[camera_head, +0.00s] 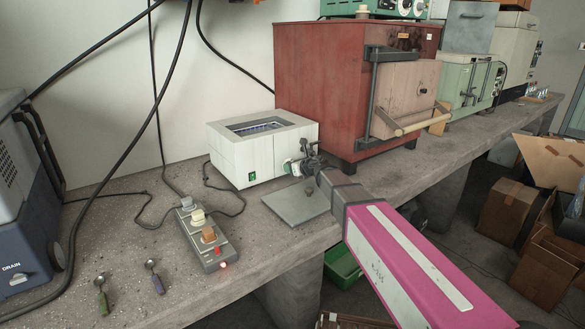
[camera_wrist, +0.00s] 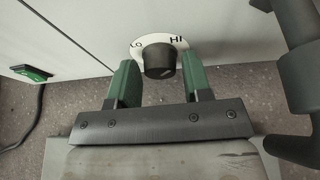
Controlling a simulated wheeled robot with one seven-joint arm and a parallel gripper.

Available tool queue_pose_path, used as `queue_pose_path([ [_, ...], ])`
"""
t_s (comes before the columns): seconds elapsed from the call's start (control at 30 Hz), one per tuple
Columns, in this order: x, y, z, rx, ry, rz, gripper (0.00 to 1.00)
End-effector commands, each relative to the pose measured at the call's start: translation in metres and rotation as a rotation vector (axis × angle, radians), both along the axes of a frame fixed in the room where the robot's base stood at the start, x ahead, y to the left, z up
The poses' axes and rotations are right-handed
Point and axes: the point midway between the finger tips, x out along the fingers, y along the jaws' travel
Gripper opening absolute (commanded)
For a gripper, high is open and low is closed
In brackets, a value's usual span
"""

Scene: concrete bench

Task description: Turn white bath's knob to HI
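The white bath (camera_head: 232,157) stands on the bench with its front towards my gripper (camera_head: 293,167). In the wrist view its black knob (camera_wrist: 159,61) sits on a white dial (camera_wrist: 147,41) marked Lo at upper left and HI at upper right. A small pale mark shows low on the knob; I cannot tell where it points. My gripper (camera_wrist: 160,68) is open, with one green finger to each side of the knob. A gap shows on both sides, wider on the right. In the head view my gripper hides the knob.
A green switch (camera_head: 252,176) is on the bath's front. A grey plate (camera_head: 297,204) lies below my gripper. A power strip (camera_head: 203,238) and two spoons (camera_head: 154,277) lie to the left. A red furnace (camera_head: 320,75) stands close on the right.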

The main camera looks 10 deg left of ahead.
Motion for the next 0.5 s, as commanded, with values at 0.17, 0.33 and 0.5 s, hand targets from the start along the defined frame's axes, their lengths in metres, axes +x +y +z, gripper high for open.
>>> queue_pose_path([
  [0.17, 0.0, -0.0001, 0.0001, -0.001, -0.001, -0.001, 0.58],
  [0.33, -0.0003, -0.0006, 0.0005, 0.0, -0.002, -0.001, 0.58],
  [0.5, -0.006, -0.0073, 0.0035, 0.0, -0.002, -0.002, 0.58],
])
